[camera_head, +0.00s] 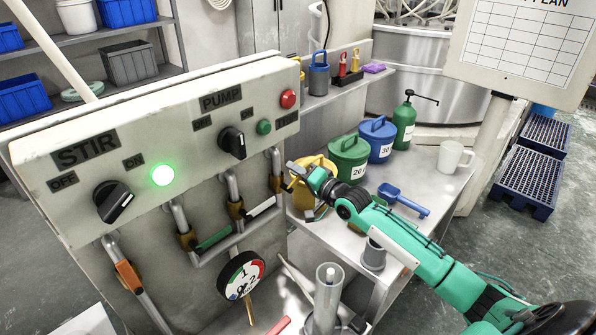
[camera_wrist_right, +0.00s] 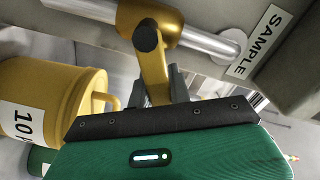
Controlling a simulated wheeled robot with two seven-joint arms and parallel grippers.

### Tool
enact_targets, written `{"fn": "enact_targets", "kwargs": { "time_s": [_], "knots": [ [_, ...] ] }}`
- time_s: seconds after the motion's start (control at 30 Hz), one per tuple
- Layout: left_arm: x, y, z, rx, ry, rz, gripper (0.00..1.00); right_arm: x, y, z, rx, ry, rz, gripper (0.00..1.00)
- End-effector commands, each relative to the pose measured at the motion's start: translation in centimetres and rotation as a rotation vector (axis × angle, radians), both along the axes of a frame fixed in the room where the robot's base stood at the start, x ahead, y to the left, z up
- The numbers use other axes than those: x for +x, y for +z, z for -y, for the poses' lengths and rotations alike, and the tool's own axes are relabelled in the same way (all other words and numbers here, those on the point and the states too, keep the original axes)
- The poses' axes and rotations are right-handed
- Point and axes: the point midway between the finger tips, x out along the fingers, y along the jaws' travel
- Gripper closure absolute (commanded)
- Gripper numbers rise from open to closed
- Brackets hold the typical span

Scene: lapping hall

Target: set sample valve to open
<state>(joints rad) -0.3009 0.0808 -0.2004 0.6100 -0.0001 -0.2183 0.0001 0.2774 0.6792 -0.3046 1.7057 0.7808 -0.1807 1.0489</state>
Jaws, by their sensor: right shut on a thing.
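The sample valve shows in the right wrist view as a yellow body (camera_wrist_right: 150,22) on a metal pipe, beside a plate reading SAMPLE (camera_wrist_right: 262,40). Its yellow lever (camera_wrist_right: 156,78) stands out crosswise to the pipe. My right gripper (camera_wrist_right: 156,92) is shut on this lever, one finger on each side. In the head view, the right gripper (camera_head: 293,172) is at the rightmost pipe of the panel, next to the valve body (camera_head: 276,185). The gripper partly hides the lever there, and the SAMPLE plate cannot be seen. My left gripper is not in view.
The grey panel (camera_head: 190,125) carries STIR and PUMP knobs, a lit green lamp (camera_head: 162,174) and other valves with orange (camera_head: 127,277) and green (camera_head: 214,238) handles. A yellow can (camera_head: 318,168), green can (camera_head: 349,157) and blue scoop (camera_head: 403,199) are close to my right arm.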

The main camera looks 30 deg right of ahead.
Motion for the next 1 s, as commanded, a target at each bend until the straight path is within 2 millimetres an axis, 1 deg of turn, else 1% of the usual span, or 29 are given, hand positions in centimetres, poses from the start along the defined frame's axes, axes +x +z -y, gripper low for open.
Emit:
{"fn": "enact_targets", "kwargs": {
  "time_s": [0.03, 0.3, 0.7, 1.0],
  "knots": [
    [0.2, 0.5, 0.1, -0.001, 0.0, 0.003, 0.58, -0.1, 0.4, -0.2, -0.041, 0.001, 0.012, 1.0],
    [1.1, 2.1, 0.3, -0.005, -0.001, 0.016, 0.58, -0.4, 1.6, -1.0, -0.284, 0.001, 0.097, 1.0],
    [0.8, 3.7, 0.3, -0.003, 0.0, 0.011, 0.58, -0.9, 2.6, -2.6, -0.636, 0.001, 0.22, 1.0],
    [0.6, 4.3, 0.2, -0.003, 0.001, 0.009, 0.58, -1.3, 2.9, -3.7, -0.84, 0.001, 0.291, 1.0]
  ]
}}
